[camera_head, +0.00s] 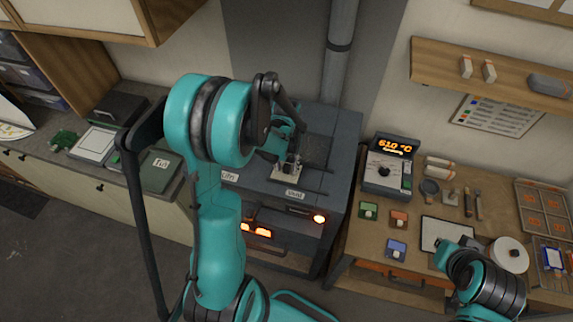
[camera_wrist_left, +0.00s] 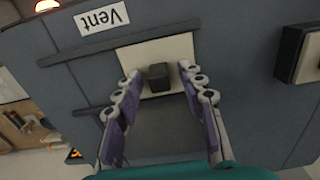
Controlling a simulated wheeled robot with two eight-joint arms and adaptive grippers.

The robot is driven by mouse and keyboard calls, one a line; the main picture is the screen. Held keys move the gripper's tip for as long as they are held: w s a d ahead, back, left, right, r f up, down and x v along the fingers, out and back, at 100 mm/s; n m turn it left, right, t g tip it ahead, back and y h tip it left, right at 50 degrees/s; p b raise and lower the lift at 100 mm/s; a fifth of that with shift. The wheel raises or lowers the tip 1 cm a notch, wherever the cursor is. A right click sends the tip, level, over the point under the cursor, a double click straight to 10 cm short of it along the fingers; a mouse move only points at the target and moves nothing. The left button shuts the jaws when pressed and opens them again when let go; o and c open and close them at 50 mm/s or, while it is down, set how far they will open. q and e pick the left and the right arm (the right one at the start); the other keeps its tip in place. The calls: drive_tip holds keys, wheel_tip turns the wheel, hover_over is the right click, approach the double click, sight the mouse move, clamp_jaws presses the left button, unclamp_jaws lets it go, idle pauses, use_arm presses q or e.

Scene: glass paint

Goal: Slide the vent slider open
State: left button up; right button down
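The vent slider is a pale plate (camera_wrist_left: 165,50) with a dark block-shaped knob (camera_wrist_left: 158,77), set between dark rails on top of the grey furnace (camera_wrist_left: 225,40). A white "Vent" label (camera_wrist_left: 102,17) lies beside the rail, upside down in the left wrist view; it also shows in the head view (camera_head: 295,194). My left gripper (camera_wrist_left: 160,72) is open, with its purple-padded fingers on either side of the knob and visible gaps to it. In the head view my left gripper (camera_head: 288,165) is over the plate and partly hides it. My right gripper's fingers are not clear at the lower right.
The furnace front has a glowing orange opening (camera_head: 257,231). A controller reading 610 °C (camera_head: 388,165) stands on the wooden workbench (camera_head: 380,215) to the right, among colored pots and tools. A dark pipe (camera_head: 340,60) rises behind the furnace. A cabinet counter is at left.

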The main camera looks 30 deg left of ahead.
use_arm(q)
drive_tip(key=shift+s, duration=0.1)
drive_tip(key=shift+c, duration=0.3)
clamp_jaws()
drive_tip(key=d+b, duration=0.1)
drive_tip(key=d, duration=0.1)
drive_tip(key=w+d, duration=0.1)
drive_tip(key=d, duration=0.2)
drive_tip(key=w+d+b, duration=0.1)
drive_tip(key=d, duration=0.2)
drive_tip(key=shift+d+b, duration=0.2)
drive_tip(key=shift+b, duration=0.15)
drive_tip(key=shift+a, duration=0.25)
drive_tip(key=shift+o, duration=0.3)
unclamp_jaws()
drive_tip(key=shift+d, duration=0.25)
drive_tip(key=shift+w+d, duration=0.1)
